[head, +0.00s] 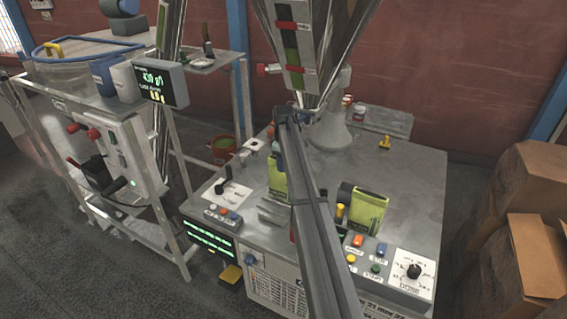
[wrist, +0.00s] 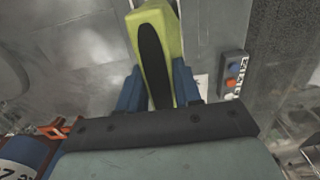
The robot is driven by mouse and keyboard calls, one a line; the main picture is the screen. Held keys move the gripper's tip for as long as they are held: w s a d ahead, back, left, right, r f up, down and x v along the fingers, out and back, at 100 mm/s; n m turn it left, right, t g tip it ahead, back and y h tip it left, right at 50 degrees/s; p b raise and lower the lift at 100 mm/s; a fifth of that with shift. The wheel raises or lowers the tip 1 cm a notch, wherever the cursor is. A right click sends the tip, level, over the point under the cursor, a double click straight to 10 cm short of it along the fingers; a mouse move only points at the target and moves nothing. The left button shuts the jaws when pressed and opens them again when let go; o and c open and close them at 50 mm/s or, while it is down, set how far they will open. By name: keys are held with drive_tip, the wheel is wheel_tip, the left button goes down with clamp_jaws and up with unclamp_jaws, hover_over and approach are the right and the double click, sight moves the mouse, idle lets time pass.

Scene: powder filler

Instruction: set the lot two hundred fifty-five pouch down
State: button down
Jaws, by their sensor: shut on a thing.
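A yellow-green pouch (wrist: 172,32) with a dark elongated opening along its top is between the two blue fingers of my gripper (wrist: 157,85) in the wrist view. My gripper is shut on it. In the head view this pouch (head: 277,182) appears upright just left of my arm link, over the metal table. The link hides most of my gripper there. I cannot tell whether the pouch base touches the table. A second yellow-green pouch (head: 369,211) stands on the table right of the link. The lot markings are too small to read.
The metal table (head: 412,185) has clear room at its right. A left button panel (head: 222,214) and a right dial panel (head: 409,272) line its front. The filler funnel (head: 315,45) rises above the back. A small yellow item (head: 385,142) sits behind. Boxes (head: 535,255) stand at right.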

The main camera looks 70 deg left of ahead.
drive_tip(key=shift+f, duration=0.1)
drive_tip(key=c, duration=0.8)
unclamp_jaws()
wheel_tip(320, 180, up, 12)
drive_tip(key=shift+r, duration=0.15)
